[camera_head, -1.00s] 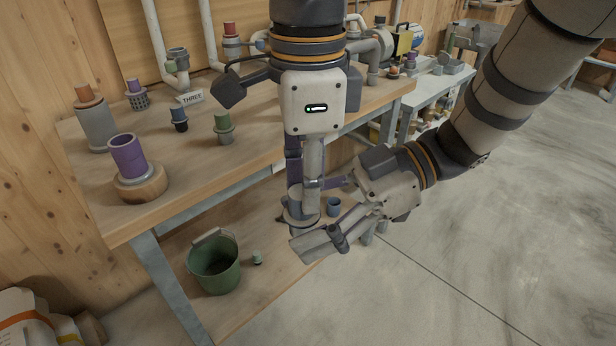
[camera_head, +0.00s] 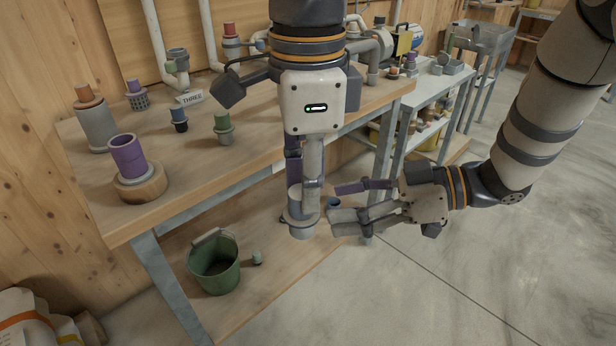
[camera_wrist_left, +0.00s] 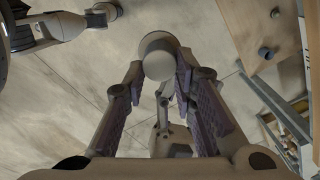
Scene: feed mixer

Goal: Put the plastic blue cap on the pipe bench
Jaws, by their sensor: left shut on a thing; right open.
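A small blue piece (camera_wrist_left: 265,53) sits near the shelf's edge in the left wrist view. My left gripper (camera_head: 302,208) points down beside the bench's front and is shut on a pale grey flanged round piece (camera_head: 302,226); that piece also shows between the fingers in the left wrist view (camera_wrist_left: 158,58). My right gripper (camera_head: 338,207) is open and empty, right of the held piece. The wooden pipe bench (camera_head: 215,175) is behind and left.
The bench holds several capped fittings, a purple cup (camera_head: 128,156) on a wooden ring and a THREE sign (camera_head: 191,98). A green bucket (camera_head: 214,268) and a small green piece (camera_head: 257,257) stand on the lower shelf (camera_head: 262,292). Open floor (camera_head: 460,270) lies right.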

